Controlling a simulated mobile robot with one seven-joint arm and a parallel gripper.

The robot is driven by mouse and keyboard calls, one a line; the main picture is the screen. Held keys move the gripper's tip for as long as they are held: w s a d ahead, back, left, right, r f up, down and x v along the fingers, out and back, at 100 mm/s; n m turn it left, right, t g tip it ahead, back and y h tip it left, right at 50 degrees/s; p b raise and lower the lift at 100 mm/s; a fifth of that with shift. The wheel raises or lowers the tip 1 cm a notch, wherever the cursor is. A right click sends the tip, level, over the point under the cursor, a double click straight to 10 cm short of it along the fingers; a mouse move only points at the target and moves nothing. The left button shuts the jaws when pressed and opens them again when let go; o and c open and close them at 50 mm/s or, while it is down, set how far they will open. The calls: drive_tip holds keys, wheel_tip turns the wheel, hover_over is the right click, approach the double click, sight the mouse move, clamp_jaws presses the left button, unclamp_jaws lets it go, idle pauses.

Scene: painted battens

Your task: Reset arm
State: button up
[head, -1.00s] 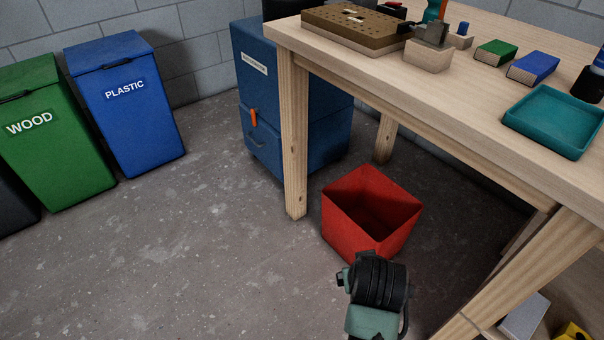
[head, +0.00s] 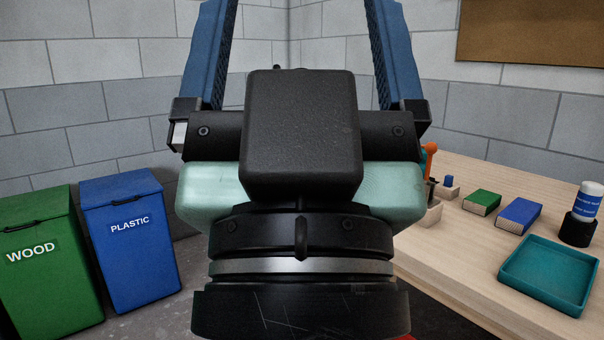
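My gripper (head: 300,50) fills the middle of the head view, raised close to the camera and pointing up. Its two blue fingers stand wide apart, with only the wall visible between them, so it is open and empty. The black wrist and pale green housing of my arm hide the middle of the scene, including the left part of the workbench. The fingertips run out of the top of the picture.
The wooden workbench (head: 470,240) is at the right, bearing a teal tray (head: 550,270), a green block (head: 482,202), a blue block (head: 518,214) and a black holder (head: 578,229) with a white-and-blue container (head: 588,200). Green WOOD (head: 45,270) and blue PLASTIC (head: 130,245) bins stand left.

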wheel_tip(320, 180, up, 30)
drive_tip(key=p, duration=2.7)
drive_tip(key=shift+w, duration=0.1)
